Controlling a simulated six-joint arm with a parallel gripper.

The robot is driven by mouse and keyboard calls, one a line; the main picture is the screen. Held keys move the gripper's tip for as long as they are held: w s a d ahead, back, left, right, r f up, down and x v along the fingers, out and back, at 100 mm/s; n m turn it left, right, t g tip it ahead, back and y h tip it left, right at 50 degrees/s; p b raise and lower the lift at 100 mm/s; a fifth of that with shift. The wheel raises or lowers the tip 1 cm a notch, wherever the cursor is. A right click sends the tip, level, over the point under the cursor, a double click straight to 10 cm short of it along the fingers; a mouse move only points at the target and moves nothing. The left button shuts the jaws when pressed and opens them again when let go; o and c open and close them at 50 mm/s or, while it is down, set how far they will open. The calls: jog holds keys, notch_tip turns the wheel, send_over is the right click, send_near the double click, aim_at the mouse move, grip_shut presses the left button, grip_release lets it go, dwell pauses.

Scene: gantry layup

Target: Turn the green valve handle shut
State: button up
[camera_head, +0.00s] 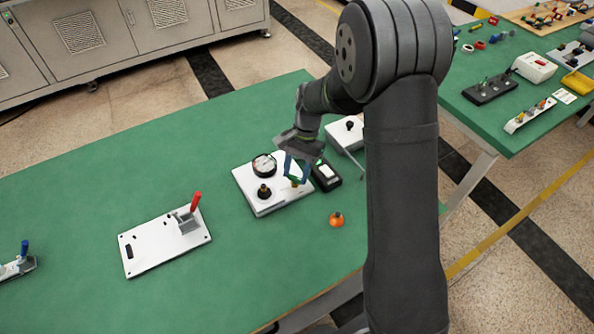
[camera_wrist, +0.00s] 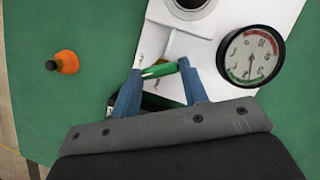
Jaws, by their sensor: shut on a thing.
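The green valve handle (camera_wrist: 160,70) lies between the two blue fingers of my gripper (camera_wrist: 160,82) in the wrist view. My gripper is shut on the handle. In the head view my gripper (camera_head: 296,170) reaches down to the right part of a white board (camera_head: 275,202), where the valve stands. The board also shows in the wrist view (camera_wrist: 225,25). A round dial gauge (camera_head: 264,165) and a black knob (camera_head: 264,192) are on the same board, left of the gripper. My fingers hide part of the valve.
An orange knob-like object (camera_head: 337,219) lies on the green table (camera_head: 90,225) in front of the board. A black box (camera_head: 326,177) stands close to the right of my gripper. A white plate with a red-handled clamp (camera_head: 150,252) lies further left.

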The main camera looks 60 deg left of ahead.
jog(key=n, duration=0.2)
jog(key=n+t+h, duration=0.1)
jog(key=n, duration=0.2)
jog(key=shift+s+a+n+t+h, duration=0.15)
jog(key=shift+s+n+t+h, duration=0.05)
jog(key=shift+n+t+h, duration=0.1)
jog(key=n+t, duration=0.1)
jog(key=n, duration=0.2)
jog(key=n+t, duration=0.1)
jog(key=n, duration=0.1)
jog(key=shift+s+n+h, duration=0.15)
jog(key=shift+n+h, duration=0.15)
jog(key=shift+n, duration=0.1)
jog(key=o, duration=1)
jog(key=v, duration=1.7)
jog(key=shift+s+r, duration=0.2)
jog(key=shift+r, duration=0.05)
